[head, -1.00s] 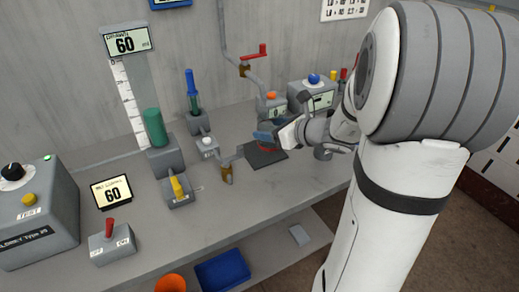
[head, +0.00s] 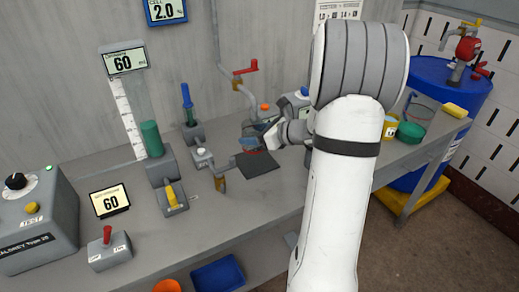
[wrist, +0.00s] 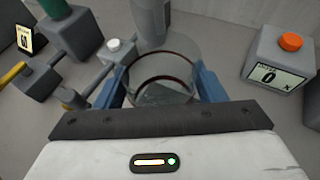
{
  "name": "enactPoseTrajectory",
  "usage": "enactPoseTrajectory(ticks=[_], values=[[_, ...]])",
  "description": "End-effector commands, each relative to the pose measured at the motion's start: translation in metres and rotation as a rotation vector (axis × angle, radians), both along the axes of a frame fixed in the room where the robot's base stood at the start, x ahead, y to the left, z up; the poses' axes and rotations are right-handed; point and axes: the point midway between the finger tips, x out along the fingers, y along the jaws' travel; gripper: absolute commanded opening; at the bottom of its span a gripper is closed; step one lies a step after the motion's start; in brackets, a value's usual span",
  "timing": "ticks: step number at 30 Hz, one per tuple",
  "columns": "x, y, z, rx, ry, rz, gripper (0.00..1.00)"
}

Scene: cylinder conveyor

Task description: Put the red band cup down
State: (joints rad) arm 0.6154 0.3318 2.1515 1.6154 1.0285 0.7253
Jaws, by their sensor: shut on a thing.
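The red band cup is a clear, round cup with a dark red ring. In the wrist view the cup (wrist: 163,68) sits between the two blue fingers of my gripper (wrist: 164,80), which is shut on it. I look down into its open top, and a grey shape shows through it. In the head view my gripper (head: 258,136) and the cup (head: 250,143) are small, at the back of the bench, just beyond the far edge of the black mat (head: 258,165). I cannot tell whether the cup's base touches anything.
A scale-like box with an orange button (wrist: 290,41) reads 0, to the right in the wrist view. A white-knobbed fixture (head: 202,154) and a brass tap (head: 219,181) stand left of the mat. A red-handled pipe (head: 243,69) rises behind. The mat's surface looks clear.

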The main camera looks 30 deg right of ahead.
Motion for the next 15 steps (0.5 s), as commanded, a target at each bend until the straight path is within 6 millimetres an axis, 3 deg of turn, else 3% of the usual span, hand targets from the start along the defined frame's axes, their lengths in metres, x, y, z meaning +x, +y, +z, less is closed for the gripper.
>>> enactPoseTrajectory(ticks=[10,15], values=[[-0.001,-0.002,-0.043,0.002,0.001,-0.005,0.23],[-0.001,-0.003,-0.053,0.0,-0.001,-0.006,0.23]])
